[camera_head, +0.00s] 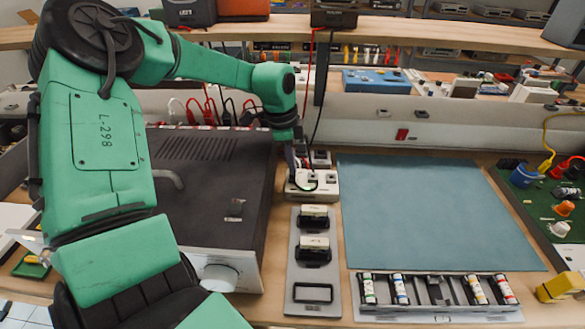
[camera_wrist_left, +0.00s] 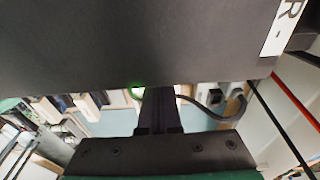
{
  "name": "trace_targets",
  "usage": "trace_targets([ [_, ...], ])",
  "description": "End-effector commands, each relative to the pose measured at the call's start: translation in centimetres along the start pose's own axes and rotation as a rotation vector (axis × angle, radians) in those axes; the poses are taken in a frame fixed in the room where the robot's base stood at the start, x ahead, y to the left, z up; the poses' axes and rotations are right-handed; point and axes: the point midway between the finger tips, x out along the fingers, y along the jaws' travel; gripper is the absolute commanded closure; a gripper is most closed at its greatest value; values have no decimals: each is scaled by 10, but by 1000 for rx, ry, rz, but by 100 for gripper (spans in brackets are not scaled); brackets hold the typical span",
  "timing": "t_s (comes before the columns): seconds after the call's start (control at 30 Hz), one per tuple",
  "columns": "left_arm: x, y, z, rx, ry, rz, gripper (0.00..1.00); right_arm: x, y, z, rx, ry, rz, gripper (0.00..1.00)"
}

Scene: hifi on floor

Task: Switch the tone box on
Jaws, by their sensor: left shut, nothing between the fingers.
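The tone box seems to be the small pale box (camera_head: 325,187) at the back of the bench, between the large dark unit and the blue-green mat. Dark knobs or sockets and a red cable show at its top. My left gripper (camera_head: 300,184) is shut and empty, pointing down at the box's left part; I cannot tell whether it touches. In the left wrist view my shut fingers (camera_wrist_left: 160,112) reach under a large dark surface with a white "R" label. A small green light (camera_wrist_left: 137,87) glows beside the fingertips. The switch itself is hidden. My right gripper is out of view.
The large dark unit (camera_head: 215,190) stands left, partly behind my arm. A grey plate (camera_head: 293,262) with battery-like blocks lies in front of the box. The blue-green mat (camera_head: 430,210) is clear; a battery tray (camera_head: 435,308) lies at its front. Cables hang behind.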

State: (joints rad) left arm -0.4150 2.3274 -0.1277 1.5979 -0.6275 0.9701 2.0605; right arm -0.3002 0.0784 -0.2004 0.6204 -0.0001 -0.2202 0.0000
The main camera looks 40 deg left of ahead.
Motion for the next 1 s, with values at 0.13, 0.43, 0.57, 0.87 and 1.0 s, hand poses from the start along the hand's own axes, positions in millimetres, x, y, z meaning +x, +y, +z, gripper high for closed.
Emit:
trace_targets([
  [0.13, -20, 0, -3, 0, 1, -1, 100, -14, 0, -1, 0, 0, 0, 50],
  [0.43, -50, 0, -8, -1, 1, -2, 100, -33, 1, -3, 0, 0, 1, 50],
  [0.57, -62, 0, -9, 0, 0, -1, 100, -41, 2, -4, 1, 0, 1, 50],
  [0.87, -63, 0, -9, 0, 0, 0, 100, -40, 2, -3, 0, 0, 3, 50],
  [1.0, -62, 0, -9, 0, 0, 0, 100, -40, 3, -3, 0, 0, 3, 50],
])
